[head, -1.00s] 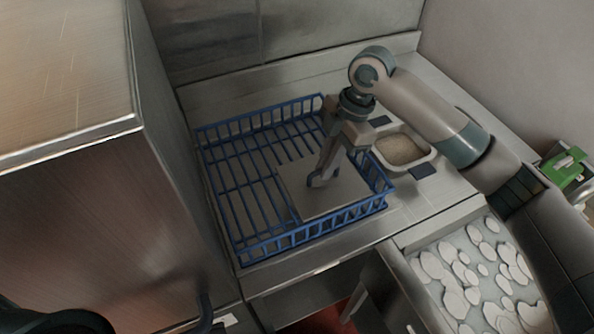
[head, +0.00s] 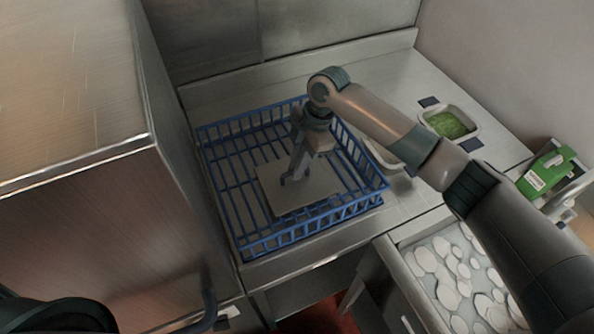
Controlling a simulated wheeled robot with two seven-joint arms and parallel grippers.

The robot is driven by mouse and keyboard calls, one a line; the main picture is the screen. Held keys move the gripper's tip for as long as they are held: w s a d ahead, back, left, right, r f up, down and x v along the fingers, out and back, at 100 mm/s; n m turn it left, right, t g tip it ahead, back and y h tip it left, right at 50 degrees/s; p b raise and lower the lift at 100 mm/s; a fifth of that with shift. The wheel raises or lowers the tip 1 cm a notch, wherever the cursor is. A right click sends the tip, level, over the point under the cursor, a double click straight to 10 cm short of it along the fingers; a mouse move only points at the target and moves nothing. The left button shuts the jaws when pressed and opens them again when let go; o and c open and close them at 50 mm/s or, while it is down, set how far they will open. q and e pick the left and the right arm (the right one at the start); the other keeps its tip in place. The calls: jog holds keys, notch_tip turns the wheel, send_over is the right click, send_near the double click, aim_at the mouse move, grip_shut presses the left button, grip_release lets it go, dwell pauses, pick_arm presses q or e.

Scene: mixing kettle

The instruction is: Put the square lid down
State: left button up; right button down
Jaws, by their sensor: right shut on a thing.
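The square lid (head: 318,190) is a flat grey plate, seen in the head view over the blue wire basket (head: 310,228). It lies inside the basket's outline, near its middle. I cannot tell whether it touches the basket floor or hangs just above it. My right gripper (head: 291,179) points down at the middle of the lid and is shut on it, probably by a handle that the fingers hide. My left gripper is not in view.
A tray with green contents (head: 448,124) stands on the steel counter at right. Another tray (head: 384,152) is mostly behind my right arm. A green box (head: 546,172) is at far right. A drawer with pale round pieces (head: 450,275) is below. A tall steel cabinet (head: 90,230) stands left.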

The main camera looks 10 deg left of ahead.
jog(key=shift+f+p, duration=0.55)
jog(key=shift+f, duration=0.85)
jog(key=shift+f, duration=0.2)
jog(key=c, duration=1.8)
grip_release()
jog(key=shift+c, duration=0.2)
jog(key=shift+r, duration=0.1)
